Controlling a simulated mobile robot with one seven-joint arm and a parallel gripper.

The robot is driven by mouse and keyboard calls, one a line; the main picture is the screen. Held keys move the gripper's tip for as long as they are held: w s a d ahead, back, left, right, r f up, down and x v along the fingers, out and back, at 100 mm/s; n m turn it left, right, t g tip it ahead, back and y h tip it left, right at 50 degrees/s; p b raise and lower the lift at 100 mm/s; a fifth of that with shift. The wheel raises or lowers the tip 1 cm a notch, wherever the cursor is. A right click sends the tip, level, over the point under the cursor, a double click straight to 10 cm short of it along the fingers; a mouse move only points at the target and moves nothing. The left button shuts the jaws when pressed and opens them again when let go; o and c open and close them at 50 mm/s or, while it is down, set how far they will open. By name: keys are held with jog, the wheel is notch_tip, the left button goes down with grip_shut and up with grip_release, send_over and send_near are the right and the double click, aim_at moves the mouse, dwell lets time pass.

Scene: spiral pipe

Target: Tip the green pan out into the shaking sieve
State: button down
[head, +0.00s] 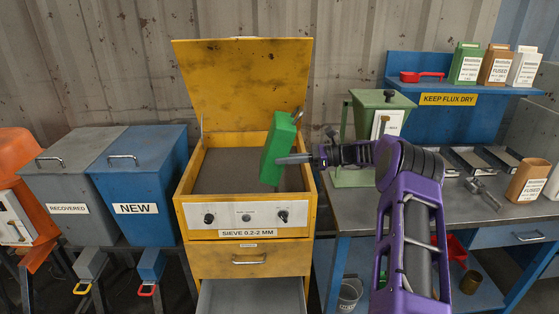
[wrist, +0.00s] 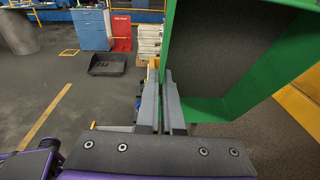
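The green pan (head: 279,150) is up in the air over the right side of the shaking sieve (head: 250,219), turned steeply on its side. My gripper (head: 290,159) reaches it from the right and is shut on its edge. In the wrist view the fingers (wrist: 163,85) are close together at the left wall of the pan (wrist: 205,108). The pan's inside looks dark and speckled; I cannot tell whether that is material or the bare floor. The sieve is a yellow box with its lid raised and a grey-brown bed (head: 228,168) showing. No falling material is visible.
The raised yellow lid (head: 243,85) stands behind the sieve. A grey RECOVERED bin (head: 75,180) and a blue NEW bin (head: 135,180) stand to the left. A green hopper (head: 357,120) and a workbench (head: 455,205) stand to the right. An open drawer (head: 250,297) juts out below.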

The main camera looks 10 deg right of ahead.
jog(key=shift+s+d+f+t+y+b, duration=0.1)
jog(key=shift+d+f+t+y+b, duration=0.15)
jog(key=shift+d+y+b, duration=0.45)
jog(key=shift+s+d+f+t+y+b, duration=0.15)
jog(key=shift+d+f+y+b, duration=0.1)
jog(key=shift+d+y+b, duration=0.4)
jog(key=shift+s+d+f+t+y+b, duration=0.1)
jog(key=shift+d+f+t+y+b, duration=0.15)
jog(key=shift+d+y+b, duration=0.45)
jog(key=shift+a, duration=0.2)
dwell(0.3)
jog(key=a+h+p, duration=0.1)
jog(key=a+r+g+h+p, duration=0.1)
jog(key=p, duration=0.1)
jog(key=a+r+h+p, duration=0.1)
jog(key=a+h+p, duration=0.1)
jog(key=shift+w+r, duration=0.15)
jog(key=shift+w, duration=0.2)
jog(key=shift+w+a+f+g+h, duration=0.1)
jog(key=shift+a+f+g+h, duration=0.2)
jog(key=shift+h, duration=0.45)
jog(key=shift+r, duration=0.1)
